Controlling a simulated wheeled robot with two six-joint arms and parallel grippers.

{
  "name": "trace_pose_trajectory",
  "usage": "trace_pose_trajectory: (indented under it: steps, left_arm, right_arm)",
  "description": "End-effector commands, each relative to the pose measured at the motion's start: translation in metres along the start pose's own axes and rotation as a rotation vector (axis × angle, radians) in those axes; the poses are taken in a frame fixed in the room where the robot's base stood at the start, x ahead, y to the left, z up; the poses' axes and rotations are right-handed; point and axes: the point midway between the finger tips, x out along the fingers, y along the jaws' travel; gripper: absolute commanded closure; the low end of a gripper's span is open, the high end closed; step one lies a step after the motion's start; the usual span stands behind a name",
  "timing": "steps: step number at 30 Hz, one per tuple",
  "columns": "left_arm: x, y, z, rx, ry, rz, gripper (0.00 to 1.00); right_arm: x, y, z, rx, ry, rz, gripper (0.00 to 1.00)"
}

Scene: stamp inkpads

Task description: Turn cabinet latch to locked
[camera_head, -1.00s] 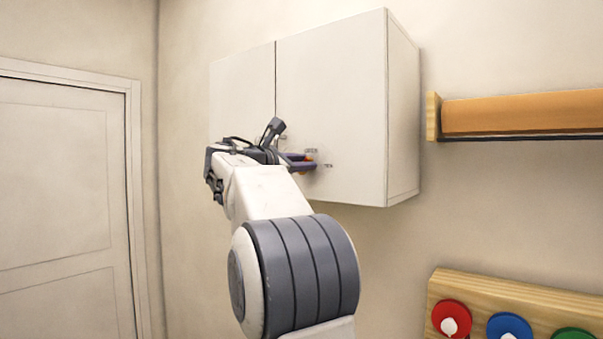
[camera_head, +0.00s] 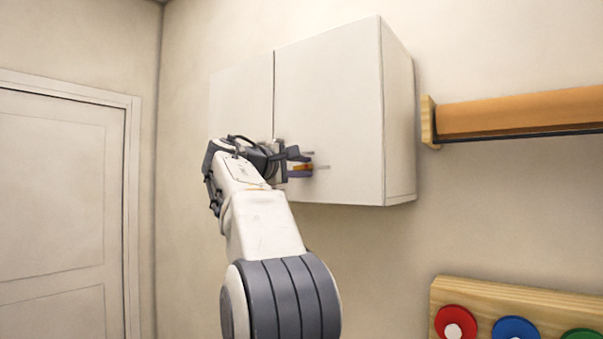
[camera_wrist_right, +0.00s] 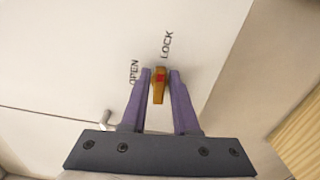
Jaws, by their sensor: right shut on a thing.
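The cabinet latch (camera_wrist_right: 159,92) is a small brass-orange handle with a red mark, on the white cabinet door (camera_head: 330,100). In the right wrist view its upper end points roughly toward the printed word LOCK (camera_wrist_right: 167,44); the word OPEN (camera_wrist_right: 134,72) lies to its left. My right gripper (camera_wrist_right: 161,74) is shut on the latch, with one purple finger on each side. In the head view the right gripper (camera_head: 302,163) is at the lower left of the door, and the latch shows there only as a small orange bit. My left gripper is not in view.
A thin metal handle (camera_wrist_right: 106,121) sits by the door seam, left of the fingers. A wooden shelf-like bar (camera_head: 520,115) is on the wall to the right. Below it is a wooden board (camera_head: 480,289) with coloured discs. A closed door (camera_head: 55,200) is at left.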

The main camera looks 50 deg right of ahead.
Motion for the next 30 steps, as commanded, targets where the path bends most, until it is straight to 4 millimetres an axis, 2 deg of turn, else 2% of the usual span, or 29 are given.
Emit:
trace_pose_trajectory:
  steps: [9,25,26,27,30]
  left_arm:
    - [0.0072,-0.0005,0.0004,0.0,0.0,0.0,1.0]
    - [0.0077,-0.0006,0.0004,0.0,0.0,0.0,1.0]
    - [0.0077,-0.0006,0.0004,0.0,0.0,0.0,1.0]
    - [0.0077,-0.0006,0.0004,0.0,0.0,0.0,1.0]
    - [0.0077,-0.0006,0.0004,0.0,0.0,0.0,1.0]
  right_arm:
    - [0.0004,-0.0029,-0.0003,0.109,-0.002,-0.002,1.0]
    - [0.0003,-0.0025,-0.0003,0.128,-0.002,-0.002,1.0]
    - [0.0003,-0.0025,-0.0003,0.128,-0.002,-0.002,0.6]
    - [0.0003,-0.0025,-0.0003,0.128,-0.002,-0.002,0.53]
    - [0.0002,-0.0023,-0.0003,0.128,-0.001,-0.002,0.53]
